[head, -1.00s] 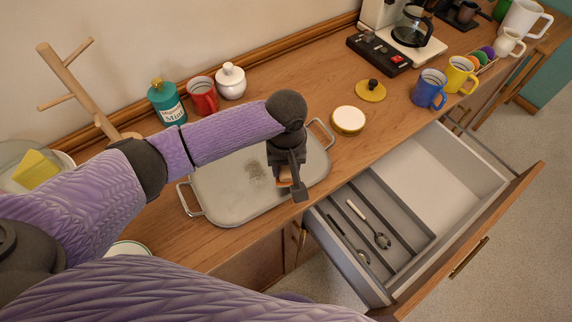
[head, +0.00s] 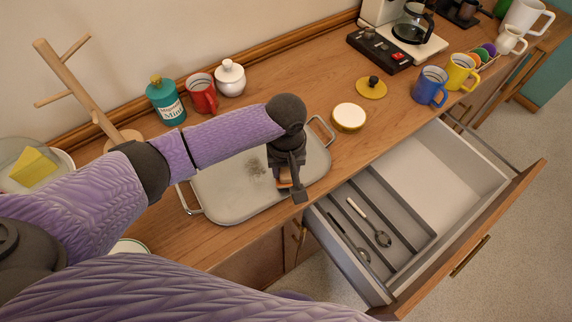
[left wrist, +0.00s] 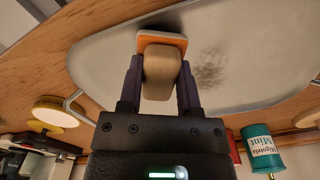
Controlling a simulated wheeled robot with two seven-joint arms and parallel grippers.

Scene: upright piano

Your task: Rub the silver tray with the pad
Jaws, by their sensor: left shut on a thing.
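The silver tray (head: 232,196) lies on the wooden counter, with a handle at each end. A dark grey smudge (head: 255,167) marks its surface near the middle; it also shows in the left wrist view (left wrist: 209,74). My left gripper (head: 290,186) is over the right part of the tray, pointing down. In the left wrist view it is shut on the pad (left wrist: 161,72), a tan block with an orange and white layer at its far end. The pad is at the tray surface, to one side of the smudge; I cannot tell if it touches. My right gripper is not in view.
An open drawer (head: 440,178) with spoons juts out in front of the counter. A teal mint jar (head: 166,102), red mug (head: 201,93) and white pot (head: 230,79) stand behind the tray. A round white-topped tin (head: 349,117) sits right of it.

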